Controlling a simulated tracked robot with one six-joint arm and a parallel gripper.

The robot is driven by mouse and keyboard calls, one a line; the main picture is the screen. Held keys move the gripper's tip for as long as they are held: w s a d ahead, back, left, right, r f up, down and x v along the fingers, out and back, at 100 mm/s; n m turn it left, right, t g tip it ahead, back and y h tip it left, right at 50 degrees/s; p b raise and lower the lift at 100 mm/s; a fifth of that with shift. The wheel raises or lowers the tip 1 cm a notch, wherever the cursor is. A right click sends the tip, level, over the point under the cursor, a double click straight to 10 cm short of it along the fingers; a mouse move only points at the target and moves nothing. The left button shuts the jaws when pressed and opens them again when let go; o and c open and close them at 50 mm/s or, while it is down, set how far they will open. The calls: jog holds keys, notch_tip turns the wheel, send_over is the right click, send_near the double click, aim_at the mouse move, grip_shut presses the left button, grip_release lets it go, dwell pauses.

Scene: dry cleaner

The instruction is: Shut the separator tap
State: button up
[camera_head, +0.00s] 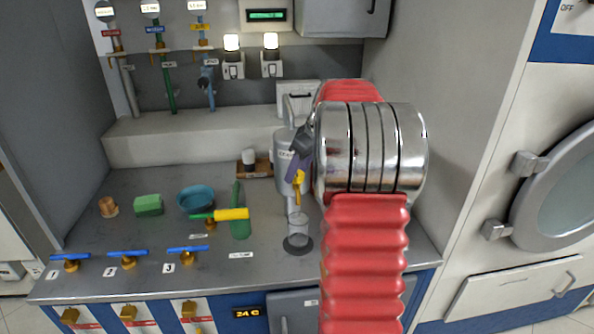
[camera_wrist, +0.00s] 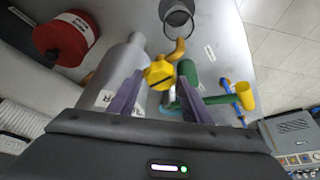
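The separator (camera_head: 284,156) is a grey metal cylinder standing on the counter, partly hidden by my arm in the head view. Its tap has a yellow handle (camera_head: 298,186) low on its front; in the wrist view the tap shows as a yellow faceted knob (camera_wrist: 158,75) on a brass spout. A clear glass (camera_head: 298,226) stands below the spout; its rim shows in the wrist view. My gripper (camera_wrist: 155,88) is open, its purple fingers apart with the yellow knob seen between their tips. I cannot tell whether either finger touches it.
A green bottle-shaped piece (camera_head: 240,225) and a yellow-ended green handle (camera_head: 232,213) stand left of the separator. Blue-handled taps (camera_head: 128,253) line the counter's front. A red canister (camera_wrist: 67,38) shows in the wrist view. A blue bowl (camera_head: 196,198) sits farther left.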

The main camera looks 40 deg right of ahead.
jog(key=c, duration=0.7)
jog(key=shift+a, duration=0.15)
jog(key=shift+c, duration=0.3)
jog(key=shift+m, duration=0.5)
jog(key=shift+m+h, duration=0.6)
jog(key=shift+m, duration=0.5)
jog(key=m+h, duration=0.1)
jog(key=m, duration=0.3)
jog(key=shift+a+g, duration=0.15)
jog(key=shift+g, duration=0.15)
jog(key=m+h, duration=0.1)
jog(key=m, duration=0.1)
jog(key=m+g+h, duration=0.1)
jog(key=m, duration=0.2)
jog(key=shift+w+a, duration=0.2)
jog(key=m+g, duration=0.1)
jog(key=m, duration=0.1)
jog(key=m+g, duration=0.1)
jog(key=m, duration=0.2)
jog(key=shift+w+a+m+h, duration=0.1)
jog(key=shift+w+m+h, duration=0.05)
jog(key=shift+m+h, duration=0.2)
